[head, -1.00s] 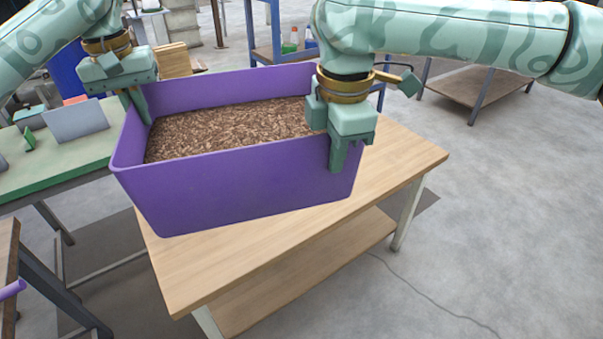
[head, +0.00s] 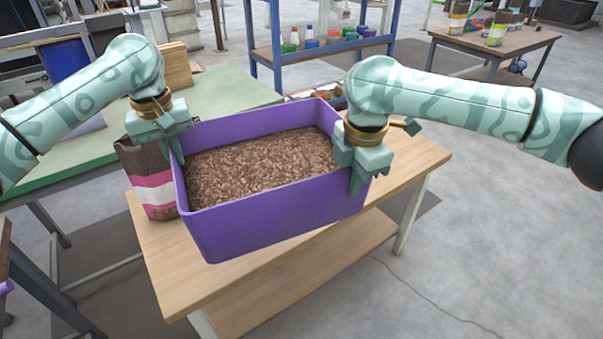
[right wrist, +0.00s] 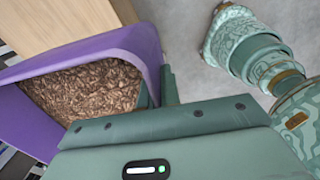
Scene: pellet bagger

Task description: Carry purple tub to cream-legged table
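The purple tub (head: 285,222), filled with brown pellets (head: 260,167), is over the wooden top (head: 230,282) of the cream-legged table, roughly level. I cannot tell whether its base touches the wood. A cream leg (head: 411,213) shows at the right. My left gripper (head: 178,150) is shut on the tub's left end wall. My right gripper (head: 360,178) is shut on its right end wall. In the right wrist view the tub's purple rim (right wrist: 148,45) runs in at the fingers, which are partly hidden by the gripper body.
A brown, pink and white bag (head: 150,180) stands on the table just left of the tub. A green-topped table (head: 85,155) is behind left. A blue shelf (head: 265,55) with bottles stands behind. Bare tabletop lies in front and at right; open floor is to the right.

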